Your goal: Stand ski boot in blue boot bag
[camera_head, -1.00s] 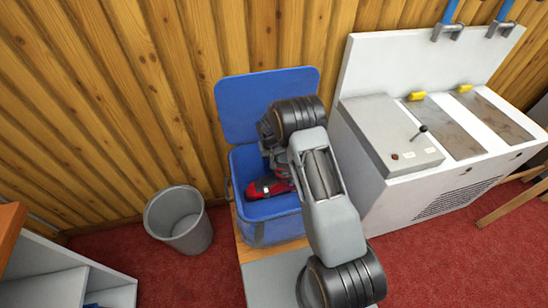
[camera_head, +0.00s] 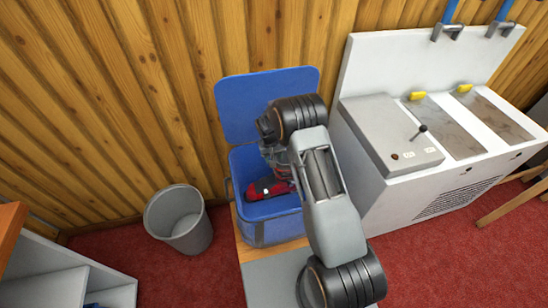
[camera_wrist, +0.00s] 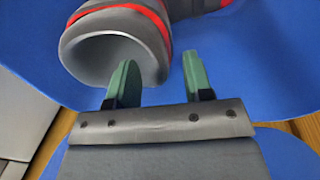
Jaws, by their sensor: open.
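The blue boot bag (camera_head: 272,231) stands on a wooden-topped bench with its lid (camera_head: 268,100) raised against the wall. The red and dark grey ski boot (camera_head: 262,190) is inside the bag, its red part low near the left side. In the wrist view the boot's round grey cuff (camera_wrist: 112,50) with red trim opens toward me, so the boot appears tilted. My gripper (camera_wrist: 158,78) is open. Its left green finger overlaps the cuff opening and its right finger is beside the cuff, over blue bag. In the head view my arm hides the fingers and part of the boot.
A grey waste bin (camera_head: 180,220) stands on the red carpet left of the bag. A white machine (camera_head: 420,160) with a raised back panel is close on the right. A white shelf unit (camera_head: 60,270) is at lower left.

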